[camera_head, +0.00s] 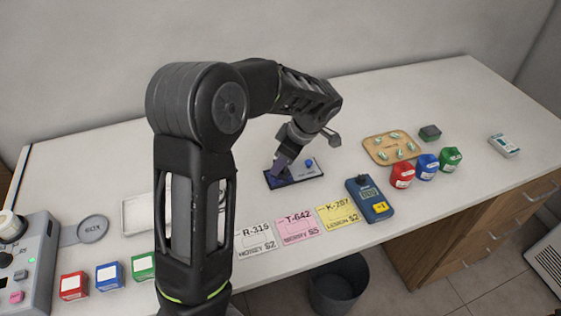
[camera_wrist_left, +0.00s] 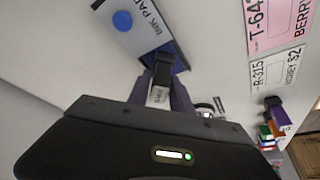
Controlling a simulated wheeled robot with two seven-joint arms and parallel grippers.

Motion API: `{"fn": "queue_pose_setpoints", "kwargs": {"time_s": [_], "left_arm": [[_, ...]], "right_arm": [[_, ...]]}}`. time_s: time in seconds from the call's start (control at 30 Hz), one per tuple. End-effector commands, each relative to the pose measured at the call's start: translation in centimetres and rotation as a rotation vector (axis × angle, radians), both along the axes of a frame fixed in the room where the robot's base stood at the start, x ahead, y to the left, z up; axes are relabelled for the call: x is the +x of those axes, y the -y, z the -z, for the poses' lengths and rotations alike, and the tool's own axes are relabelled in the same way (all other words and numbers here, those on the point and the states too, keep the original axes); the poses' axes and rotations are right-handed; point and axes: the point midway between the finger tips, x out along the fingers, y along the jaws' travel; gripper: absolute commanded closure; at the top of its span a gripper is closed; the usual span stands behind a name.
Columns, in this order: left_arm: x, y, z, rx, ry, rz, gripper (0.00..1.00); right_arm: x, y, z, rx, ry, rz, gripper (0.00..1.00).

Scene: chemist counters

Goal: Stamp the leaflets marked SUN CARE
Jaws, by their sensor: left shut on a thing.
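An ink pad (camera_head: 312,167) in a dark blue tray with a pale lid and a blue knob lies mid-counter. Its lid reads INK PAD in the left wrist view (camera_wrist_left: 150,22). My left gripper (camera_head: 282,164) is over the pad's left part. It is shut on a small dark stamp (camera_wrist_left: 161,76) with a white label. I cannot tell whether the stamp touches the pad. Three price cards lie in front: a white R-315 card (camera_head: 256,239), a pink T-642 card (camera_head: 297,227) and a yellow K-287 card (camera_head: 338,214). No SUN CARE lettering is readable. My right gripper is not in view.
A blue meter (camera_head: 370,202) stands right of the cards. Red (camera_head: 402,175), blue (camera_head: 427,167) and green (camera_head: 451,159) containers stand farther right, near a tan board (camera_head: 385,137). A white tray (camera_head: 137,216) is partly behind my arm. The back of the counter is clear.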

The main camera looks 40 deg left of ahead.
Motion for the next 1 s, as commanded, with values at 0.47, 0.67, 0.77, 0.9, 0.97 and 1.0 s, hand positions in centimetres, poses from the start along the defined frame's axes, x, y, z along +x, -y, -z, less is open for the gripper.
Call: {"fn": "queue_pose_setpoints", "kwargs": {"time_s": [0.47,0.67,0.77,0.9,0.97,1.0], "left_arm": [[0.01,0.01,0.06,0.0,0.0,0.0,1.0],[0.0,0.0,0.1,0.0,0.0,0.0,1.0],[0.0,0.0,0.12,0.0,0.0,0.0,1.0],[-0.01,0.0,0.15,0.0,-0.001,0.0,1.0],[-0.02,0.01,0.17,0.0,-0.001,0.0,1.0],[-0.02,0.01,0.17,0.0,-0.001,0.0,1.0]], "right_arm": [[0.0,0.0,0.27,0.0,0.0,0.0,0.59],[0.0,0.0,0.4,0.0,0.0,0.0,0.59],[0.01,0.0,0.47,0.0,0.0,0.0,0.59],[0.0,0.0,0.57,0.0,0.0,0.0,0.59],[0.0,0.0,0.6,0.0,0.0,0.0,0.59],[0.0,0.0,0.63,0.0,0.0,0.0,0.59]]}}
